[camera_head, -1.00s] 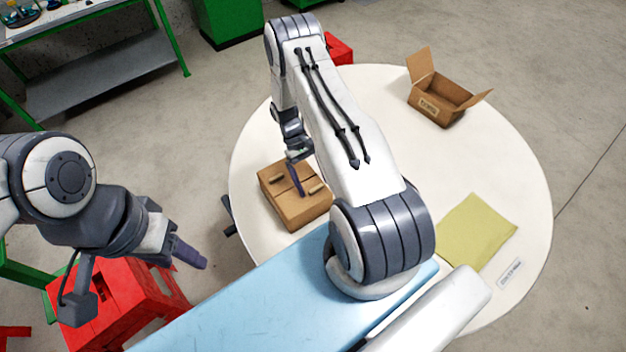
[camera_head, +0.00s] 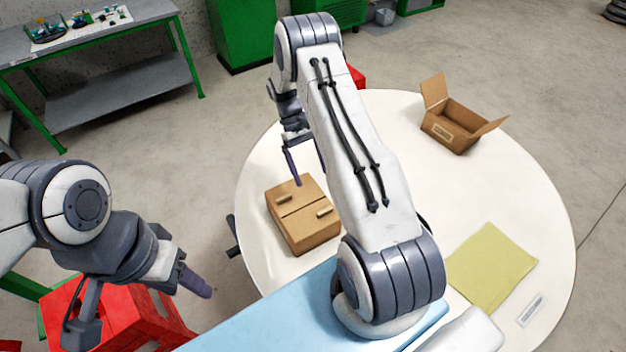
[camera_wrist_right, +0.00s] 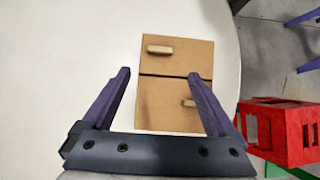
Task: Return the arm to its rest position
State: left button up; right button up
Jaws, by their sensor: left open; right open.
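My right arm reaches over the round white table, and its gripper (camera_head: 306,167) hangs just above and behind the brown cardboard box with two small handles (camera_head: 303,213). Its two purple fingers are apart with nothing between them. In the right wrist view the right gripper (camera_wrist_right: 159,78) is open, with the box (camera_wrist_right: 175,100) in line between and beyond its fingers. The fingers look clear of the box. My left gripper (camera_head: 197,283) is off the table at the left, above a red crate, and seen from the side. No blue cable shows.
An open cardboard box (camera_head: 456,129) stands at the table's (camera_head: 400,110) back right. A yellow-green sheet (camera_head: 491,268) and a small white label (camera_head: 531,310) lie at the right. A red crate (camera_head: 115,305) stands on the floor at left. A workbench (camera_head: 125,85) is behind.

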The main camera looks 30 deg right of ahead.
dwell(0.4)
jog(key=s+a+r+n+t+h+b, duration=0.1)
jog(key=s+a+r+n+t, duration=0.1)
jog(key=a+r, duration=0.6)
jog(key=s+a+r+n+t, duration=0.25)
jog(key=a+r, duration=0.35)
jog(key=a, duration=0.4)
jog(key=s+a+r+n+t+y, duration=0.1)
jog(key=s+a+r, duration=0.1)
jog(key=s, duration=0.7)
jog(key=s+a+r+n+t+b, duration=0.1)
jog(key=s+a+r+n, duration=0.1)
jog(key=s+a, duration=0.3)
jog(key=s, duration=0.4)
jog(key=shift+s+a+r+t+y, duration=0.15)
jog(key=shift+a+t+y, duration=0.1)
jog(key=shift+t+y, duration=0.15)
